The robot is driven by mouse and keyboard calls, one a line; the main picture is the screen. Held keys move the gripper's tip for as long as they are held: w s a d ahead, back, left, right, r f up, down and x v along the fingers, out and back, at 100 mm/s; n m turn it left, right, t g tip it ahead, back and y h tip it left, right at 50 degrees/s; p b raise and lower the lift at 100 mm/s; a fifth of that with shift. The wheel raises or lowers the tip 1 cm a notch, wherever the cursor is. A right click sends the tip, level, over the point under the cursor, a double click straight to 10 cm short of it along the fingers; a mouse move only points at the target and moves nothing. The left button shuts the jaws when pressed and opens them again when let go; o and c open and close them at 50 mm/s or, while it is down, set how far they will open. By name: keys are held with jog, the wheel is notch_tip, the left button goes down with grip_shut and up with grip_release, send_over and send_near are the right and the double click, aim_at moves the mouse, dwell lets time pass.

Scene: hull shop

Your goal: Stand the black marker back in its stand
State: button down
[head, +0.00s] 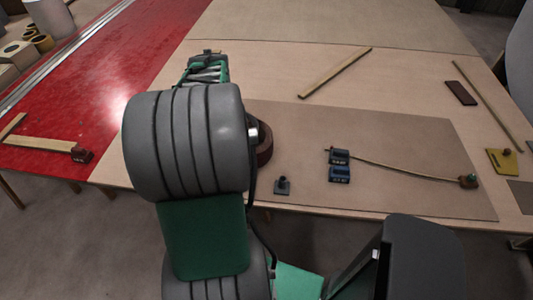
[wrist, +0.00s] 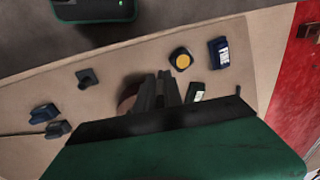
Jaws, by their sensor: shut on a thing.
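The stand is a small dark square base with a short upright socket, on the brown mat right of my arm in the head view (head: 282,186). It also shows in the wrist view (wrist: 87,78), left of my gripper; its socket looks empty. My gripper (wrist: 160,76) is shut on a thin dark thing between its fingers, which looks like the black marker; it blends with the dark fingers, so its tilt is hard to tell. The gripper is apart from the stand. In the head view my arm hides the fingertips.
A dark red round thing (head: 265,146) sits beside my arm. Two blue weights (head: 339,174) and a thin batten (head: 405,169) lie right of the stand. The wrist view shows a yellow-faced round thing (wrist: 181,59) and a blue labelled block (wrist: 218,52). Mat around the stand is clear.

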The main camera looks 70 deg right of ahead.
jog(key=s+d+f+m, duration=0.3)
jog(key=s+d+m, duration=0.25)
jog(key=s, duration=0.45)
jog(key=m+g+b, duration=0.1)
jog(key=m+g, duration=0.1)
jog(key=m, duration=0.1)
send_over(282, 184)
jog(key=d, duration=0.1)
notch_tip(282, 184, down, 7)
jog(key=b, duration=0.4)
jog(key=shift+w+r+b, duration=0.15)
jog(key=shift+w+b, duration=0.05)
jog(key=shift+b, duration=0.1)
jog(key=shift+f, duration=0.25)
jog(key=shift+f+b, duration=0.75)
jog(key=shift+f, duration=0.95)
dwell(2.6)
jog(key=c, duration=1.4)
grip_release()
